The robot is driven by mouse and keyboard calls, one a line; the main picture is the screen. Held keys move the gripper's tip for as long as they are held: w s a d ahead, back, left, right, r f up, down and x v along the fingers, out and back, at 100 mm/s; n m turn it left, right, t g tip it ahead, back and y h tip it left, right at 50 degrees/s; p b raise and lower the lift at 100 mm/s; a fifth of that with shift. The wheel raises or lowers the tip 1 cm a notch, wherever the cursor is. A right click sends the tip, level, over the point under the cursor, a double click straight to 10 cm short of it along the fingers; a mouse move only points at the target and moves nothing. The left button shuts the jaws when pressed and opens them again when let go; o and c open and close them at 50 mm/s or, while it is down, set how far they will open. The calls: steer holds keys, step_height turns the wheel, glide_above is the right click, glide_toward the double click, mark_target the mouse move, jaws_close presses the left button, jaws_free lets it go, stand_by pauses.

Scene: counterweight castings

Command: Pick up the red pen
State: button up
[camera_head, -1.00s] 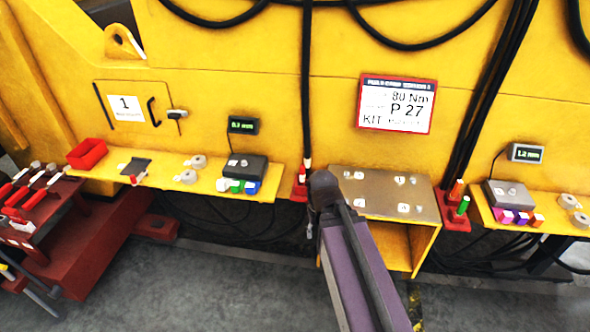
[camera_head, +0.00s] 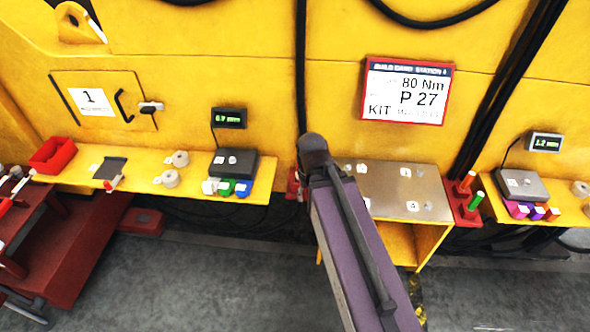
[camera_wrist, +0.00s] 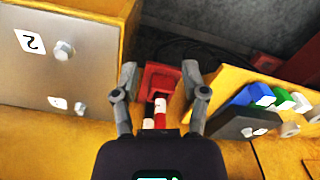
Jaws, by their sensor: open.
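In the wrist view, a red holder (camera_wrist: 158,80) lies between and beyond the fingertips of my gripper (camera_wrist: 160,74). Red and white pen-like pieces (camera_wrist: 160,107) stand at the holder, between the fingers. Their lower parts are partly hidden by my gripper's body. My gripper is open, with nothing held between its fingers. In the head view, my arm covers most of this holder, and only a red sliver (camera_head: 292,184) shows beside it. A second red holder (camera_head: 463,212) to the right carries an orange-red pen (camera_head: 467,181) and a green pen (camera_head: 476,200).
A metal-topped yellow stand (camera_head: 400,190) is right of my arm. A yellow shelf (camera_head: 130,180) on the left bears a grey box (camera_head: 233,163), coloured blocks and a red bin (camera_head: 52,155). Dark cables hang down the yellow wall. The shelf edge is close to my right finger in the wrist view.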

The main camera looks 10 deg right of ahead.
steer(key=shift+w+d, duration=0.1)
steer(key=shift+w, duration=0.05)
steer(key=shift+o, duration=1.1)
steer(key=shift+w+r, duration=0.1)
steer(key=shift+w, duration=0.05)
steer(key=w+r+n+p, duration=0.1)
steer(key=w+r+p, duration=0.2)
steer(key=w, duration=0.4)
steer(key=w+r+p, duration=0.4)
steer(key=w, duration=0.4)
steer(key=shift+w+d+n, duration=0.15)
steer(key=shift+d+n, duration=0.25)
steer(key=shift+f, duration=0.1)
step_height(320, 180, down, 8)
steer(key=b, duration=0.8)
steer(key=shift+f, duration=0.15)
